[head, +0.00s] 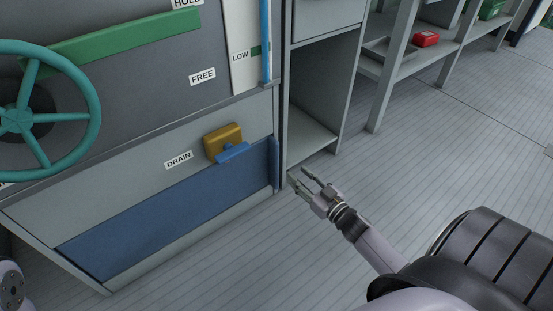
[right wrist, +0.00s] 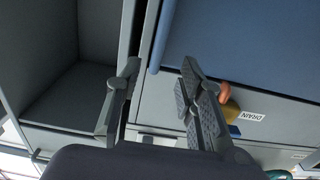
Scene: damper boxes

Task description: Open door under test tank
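The blue door (head: 165,228) is a low panel in the front of the grey test tank cabinet and looks closed. An upright blue handle bar (head: 275,163) stands at its right end. My right gripper (head: 308,180) is just right of this bar in the head view, near the cabinet's lower corner, apart from it and empty. In the right wrist view, my right gripper (right wrist: 160,76) has its fingers spread, with the blue bar (right wrist: 161,38) showing between and beyond the fingertips. The blue door (right wrist: 250,45) fills the upper right there. My left gripper is out of view.
A yellow block (head: 222,142) with a blue tab (head: 232,152) sits above the door beside the DRAIN label (head: 178,160). A teal handwheel (head: 22,120) is at the left. An open grey cabinet (head: 318,130) stands close right of the tank. The floor (head: 230,255) in front is clear.

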